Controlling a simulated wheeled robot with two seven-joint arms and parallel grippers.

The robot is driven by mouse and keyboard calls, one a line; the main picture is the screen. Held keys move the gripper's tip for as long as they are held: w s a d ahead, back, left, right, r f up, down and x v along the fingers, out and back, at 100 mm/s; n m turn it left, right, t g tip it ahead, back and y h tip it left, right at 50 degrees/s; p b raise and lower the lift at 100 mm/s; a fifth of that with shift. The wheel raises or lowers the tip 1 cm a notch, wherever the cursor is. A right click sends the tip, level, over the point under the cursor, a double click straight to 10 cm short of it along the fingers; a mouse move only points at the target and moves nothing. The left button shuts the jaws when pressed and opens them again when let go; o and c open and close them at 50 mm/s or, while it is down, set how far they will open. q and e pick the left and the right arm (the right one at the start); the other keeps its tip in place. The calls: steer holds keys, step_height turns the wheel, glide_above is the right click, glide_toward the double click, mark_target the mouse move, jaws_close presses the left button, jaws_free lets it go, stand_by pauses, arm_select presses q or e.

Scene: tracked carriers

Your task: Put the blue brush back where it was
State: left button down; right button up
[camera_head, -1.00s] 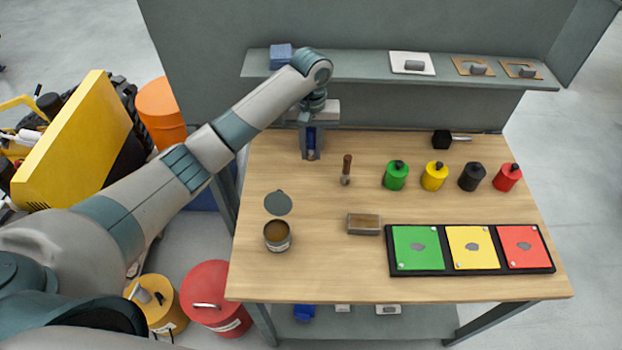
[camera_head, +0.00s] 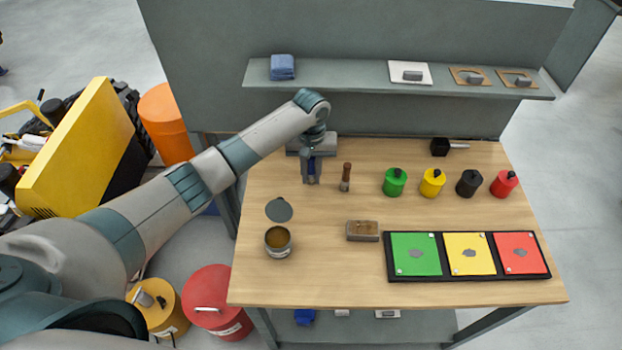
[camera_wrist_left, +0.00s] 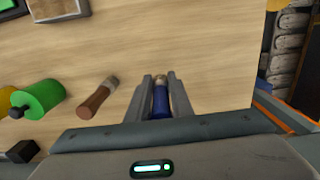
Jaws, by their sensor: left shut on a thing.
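The blue brush (camera_wrist_left: 160,100) is between the fingers of my left gripper (camera_wrist_left: 160,80) in the left wrist view, with its blue handle toward the palm and a tan end past the fingertips. My left gripper (camera_head: 311,181) is shut on it and points down at the back left of the wooden table. A brown-handled brush (camera_head: 345,178) stands or lies just to its right, apart from the gripper; it also shows in the left wrist view (camera_wrist_left: 97,98). I cannot tell whether the blue brush touches the table. My right gripper is not in view.
An open can (camera_head: 278,242) and its round lid (camera_head: 279,210) are at the front left. A brown block (camera_head: 362,231), several coloured canisters (camera_head: 395,182) and a tray of coloured panels (camera_head: 390,278) lie to the right. A shelf (camera_head: 340,71) overhangs the back.

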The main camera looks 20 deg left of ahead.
mark_target(311, 159)
arm_select(q)
step_height(311, 159, down, 2)
steer(key=shift+f, duration=0.3)
steer(key=c, duration=1.6)
jaws_free()
steer(key=shift+f, duration=0.15)
steer(key=r+b, duration=0.1)
steer(key=r, duration=0.4)
steer(key=r+b, duration=0.1)
steer(key=r, duration=0.5)
steer(key=shift+w, duration=0.2)
steer(key=shift+r, duration=0.7)
